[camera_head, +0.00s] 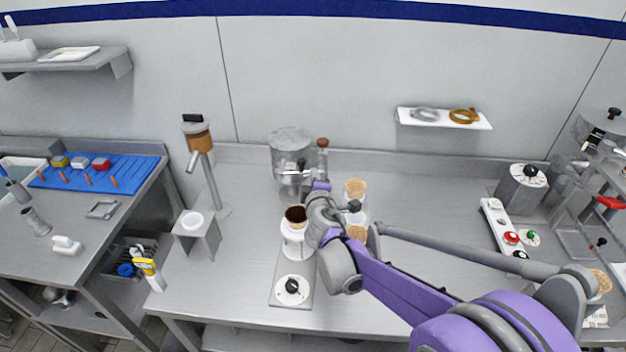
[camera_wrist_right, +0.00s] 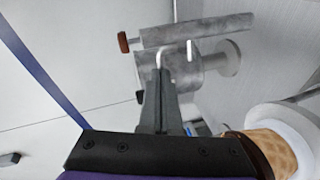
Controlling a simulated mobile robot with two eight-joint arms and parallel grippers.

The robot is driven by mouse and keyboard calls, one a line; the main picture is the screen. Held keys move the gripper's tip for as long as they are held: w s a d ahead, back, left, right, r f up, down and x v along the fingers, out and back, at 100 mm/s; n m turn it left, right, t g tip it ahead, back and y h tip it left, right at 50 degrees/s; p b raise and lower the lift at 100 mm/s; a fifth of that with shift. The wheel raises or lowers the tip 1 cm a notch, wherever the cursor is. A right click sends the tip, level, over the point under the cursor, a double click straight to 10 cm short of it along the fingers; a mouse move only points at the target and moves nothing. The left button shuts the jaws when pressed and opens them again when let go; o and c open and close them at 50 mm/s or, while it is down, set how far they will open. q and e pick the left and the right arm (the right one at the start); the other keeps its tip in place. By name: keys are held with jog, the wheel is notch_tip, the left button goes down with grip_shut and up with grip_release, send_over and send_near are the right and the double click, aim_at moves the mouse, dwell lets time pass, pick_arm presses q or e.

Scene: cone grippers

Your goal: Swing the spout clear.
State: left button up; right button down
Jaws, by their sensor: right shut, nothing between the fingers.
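A grey metal vessel (camera_head: 290,148) stands upright at the back of the counter, with a brown-knobbed part (camera_head: 322,143) at its right. My right gripper (camera_head: 311,181) is close to the vessel's right front. In the wrist view its dark fingers (camera_wrist_right: 158,75) are together and empty, overlapping the vessel; contact is unclear. My left gripper is out of view.
Tan-filled cones (camera_head: 356,187) stand close to the wrist's right. A brown-topped stand (camera_head: 198,140) is at left.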

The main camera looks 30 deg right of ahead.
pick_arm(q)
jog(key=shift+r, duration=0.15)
pick_arm(e)
jog(key=shift+w+d+r, duration=0.1)
jog(key=shift+w+d, duration=0.6)
jog(key=shift+w, duration=0.35)
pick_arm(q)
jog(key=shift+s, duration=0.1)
pick_arm(e)
jog(key=shift+r, duration=0.1)
